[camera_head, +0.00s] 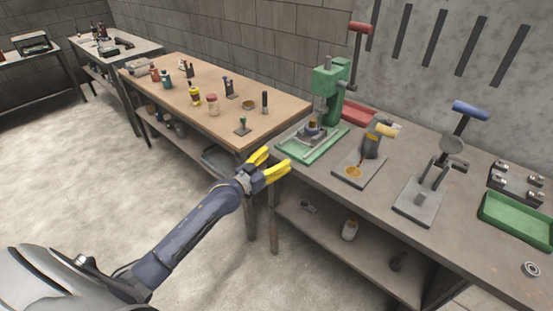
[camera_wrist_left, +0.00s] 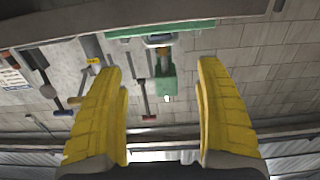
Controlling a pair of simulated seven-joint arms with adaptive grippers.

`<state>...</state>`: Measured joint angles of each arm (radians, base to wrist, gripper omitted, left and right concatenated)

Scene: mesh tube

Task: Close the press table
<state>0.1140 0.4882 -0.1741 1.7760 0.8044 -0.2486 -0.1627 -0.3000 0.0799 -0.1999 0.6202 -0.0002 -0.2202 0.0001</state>
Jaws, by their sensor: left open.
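A grey press table (camera_head: 318,187) stands at the right against the wall and carries several presses. The green press (camera_head: 325,95) stands on a green base plate (camera_head: 300,150) near the table's left end, with its red-tipped lever (camera_head: 359,28) raised. The left wrist view shows the green press (camera_wrist_left: 166,82) upside down between the fingers. My left gripper (camera_head: 277,161) has yellow fingers spread apart with nothing between them. It is in front of the table's left end, short of the green press. Its fingers also frame the left wrist view (camera_wrist_left: 158,65). My right gripper is not in view.
A grey press with a tan handle (camera_head: 385,130) and one with a blue handle (camera_head: 470,110) stand further right. A green tray (camera_head: 518,220) lies at the right. A wooden table (camera_head: 215,72) with bottles stands to the left. The floor in front is clear.

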